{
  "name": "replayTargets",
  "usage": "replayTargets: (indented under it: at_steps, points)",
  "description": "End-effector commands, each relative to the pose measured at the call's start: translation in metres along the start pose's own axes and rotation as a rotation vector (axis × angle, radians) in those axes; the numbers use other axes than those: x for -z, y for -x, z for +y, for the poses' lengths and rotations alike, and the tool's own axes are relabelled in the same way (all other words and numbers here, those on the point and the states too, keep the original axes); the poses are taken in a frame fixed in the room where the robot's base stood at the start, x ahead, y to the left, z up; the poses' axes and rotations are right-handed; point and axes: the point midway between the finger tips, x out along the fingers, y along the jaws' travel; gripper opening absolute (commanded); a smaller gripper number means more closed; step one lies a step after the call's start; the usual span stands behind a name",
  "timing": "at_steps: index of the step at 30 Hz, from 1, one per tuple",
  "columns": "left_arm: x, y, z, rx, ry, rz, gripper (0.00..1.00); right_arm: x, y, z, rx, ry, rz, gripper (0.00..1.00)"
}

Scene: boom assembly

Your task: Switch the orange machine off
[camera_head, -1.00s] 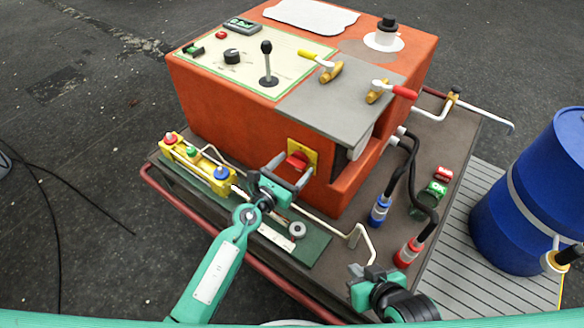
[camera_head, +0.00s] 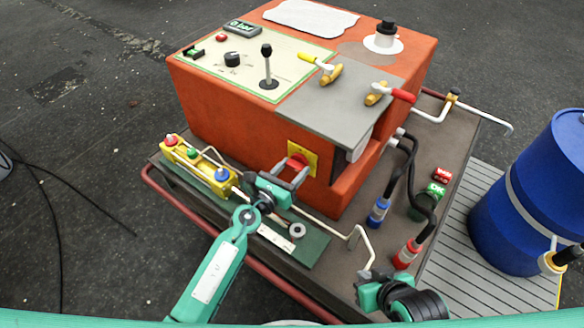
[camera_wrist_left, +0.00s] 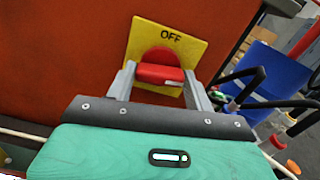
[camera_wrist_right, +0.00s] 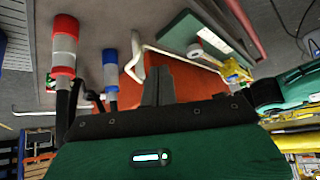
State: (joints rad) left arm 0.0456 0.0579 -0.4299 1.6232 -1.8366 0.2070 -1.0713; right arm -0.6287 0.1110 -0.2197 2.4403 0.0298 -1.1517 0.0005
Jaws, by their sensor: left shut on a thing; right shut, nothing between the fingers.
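The orange machine (camera_head: 235,112) stands on a dark platform. Its red rotary switch (camera_head: 298,161) sits on a yellow plate (camera_head: 312,157) on the front side. The left wrist view shows the red switch (camera_wrist_left: 160,72) close up, its grip bar roughly level, below the word OFF on the yellow plate (camera_wrist_left: 188,50). My left gripper (camera_head: 289,171) is shut on the switch, one finger at each side of the bar. My right gripper (camera_head: 371,277) is shut and empty at the platform's front right; its closed fingers also show in the right wrist view (camera_wrist_right: 158,84).
The yellow button box (camera_head: 198,171) lies left of my left gripper. A bent pale pipe (camera_head: 335,231) runs along the front. Blue (camera_head: 378,211) and red (camera_head: 406,253) hose couplings stand near my right gripper. A blue barrel (camera_head: 535,200) is at right.

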Motion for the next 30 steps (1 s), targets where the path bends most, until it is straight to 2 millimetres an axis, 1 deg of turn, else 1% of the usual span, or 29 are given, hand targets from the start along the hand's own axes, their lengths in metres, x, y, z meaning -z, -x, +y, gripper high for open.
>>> replayTargets:
  at_steps: [1, 9, 14, 15, 18, 30]
  points:
    - [-0.002, 0.0, 0.0, 0.0, 0.038, 0.003, 0.3, 0.0, 0.006, 0.004, -0.01, -0.003, -0.028, 0.0]
    - [-0.001, 0.0, 0.0, -0.001, 0.287, 0.003, 0.3, -0.016, 0.032, 0.024, -0.066, -0.026, -0.208, 0.0]
    - [-0.001, 0.0, 0.0, 0.0, 0.44, 0.002, 0.3, -0.024, 0.046, 0.033, -0.092, -0.041, -0.298, 0.0]
    - [-0.001, 0.0, 0.0, -0.001, 0.479, 0.002, 0.3, -0.026, 0.04, 0.033, -0.09, -0.04, -0.301, 0.0]
    - [-0.001, 0.0, 0.0, -0.001, 0.573, 0.002, 0.3, -0.029, 0.031, 0.034, -0.089, -0.04, -0.309, 0.0]
    - [-0.002, 0.0, 0.0, -0.002, 0.952, 0.001, 0.3, -0.044, -0.002, 0.035, -0.086, -0.042, -0.349, 0.0]
